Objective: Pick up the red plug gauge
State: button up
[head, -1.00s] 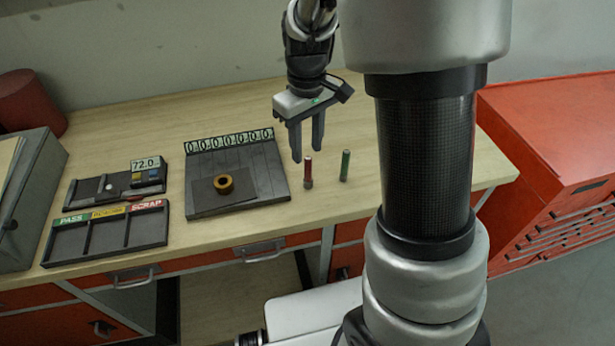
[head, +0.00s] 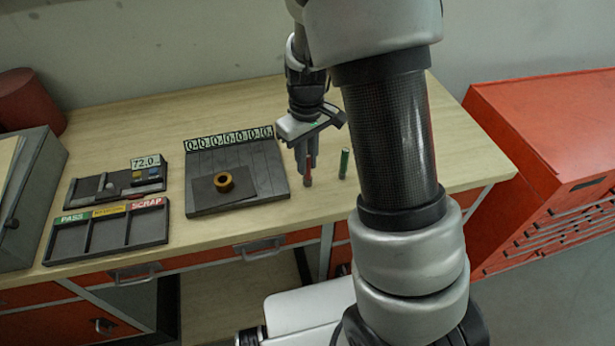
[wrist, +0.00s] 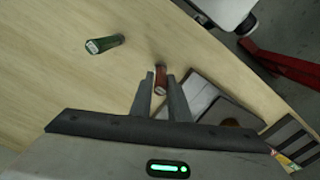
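The red plug gauge (head: 308,171) stands upright on the bench, right of the dark grooved plate. It also shows in the wrist view (wrist: 160,80), in line with the gap between my fingertips. My gripper (head: 306,168) points down right at the red gauge, with its fingers apart in the wrist view (wrist: 161,78). In the head view the fingers overlap the gauge, and I cannot tell whether they touch it. A green plug gauge (head: 344,163) stands upright to the right of the red one; it also shows in the wrist view (wrist: 104,44).
The grooved plate (head: 270,178) carries a number strip and a brass ring (head: 223,182). A three-compartment tray labelled PASS and SCRAP (head: 160,232) and a gauge box with a 72.0 display (head: 147,161) lie further left. A red cabinet (head: 540,140) stands right of the bench.

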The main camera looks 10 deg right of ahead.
grip_shut()
